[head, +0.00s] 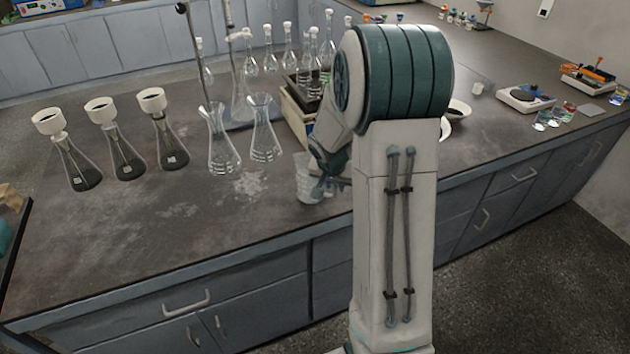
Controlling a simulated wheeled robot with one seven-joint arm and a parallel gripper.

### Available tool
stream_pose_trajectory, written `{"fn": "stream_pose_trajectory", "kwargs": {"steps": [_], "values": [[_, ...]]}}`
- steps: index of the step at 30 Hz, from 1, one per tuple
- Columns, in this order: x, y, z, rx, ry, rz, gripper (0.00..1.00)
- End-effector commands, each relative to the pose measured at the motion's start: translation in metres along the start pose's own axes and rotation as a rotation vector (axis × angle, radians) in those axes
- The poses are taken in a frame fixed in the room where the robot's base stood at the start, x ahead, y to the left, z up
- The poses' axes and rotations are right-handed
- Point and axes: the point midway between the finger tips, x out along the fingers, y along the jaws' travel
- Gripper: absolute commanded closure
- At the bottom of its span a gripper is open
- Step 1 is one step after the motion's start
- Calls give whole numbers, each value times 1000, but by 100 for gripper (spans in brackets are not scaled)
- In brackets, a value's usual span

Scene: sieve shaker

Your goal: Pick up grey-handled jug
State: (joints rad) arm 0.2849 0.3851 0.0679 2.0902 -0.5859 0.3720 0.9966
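A clear, jug-like vessel (304,172) stands near the front edge of the dark bench top (110,235), left of my arm. Its right side is hidden by my gripper, and I cannot make out a grey handle. My gripper (322,188) is low at the vessel's right side, touching or very close to it. My own arm covers part of the gripper. The fingers are too small and too covered to tell whether they are open or shut on anything.
Three flasks with white funnels (122,160) stand at the left. Clear conical flasks (220,148) stand behind the vessel, with several stoppered flasks (312,48) further back. A white balance (525,97) is at the right. The front left bench is clear.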

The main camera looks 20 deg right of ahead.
Motion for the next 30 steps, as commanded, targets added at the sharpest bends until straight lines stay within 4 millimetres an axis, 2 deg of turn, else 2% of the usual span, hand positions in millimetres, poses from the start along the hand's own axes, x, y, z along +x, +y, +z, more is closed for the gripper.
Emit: {"fn": "stream_pose_trajectory", "kwargs": {"steps": [9, 12, 30], "values": [[6, 0, 0, 0, 1, -1, 77], [5, 0, 0, 0, 1, 0, 100], [-1, -1, -4, 1, 4, -2, 100]]}}
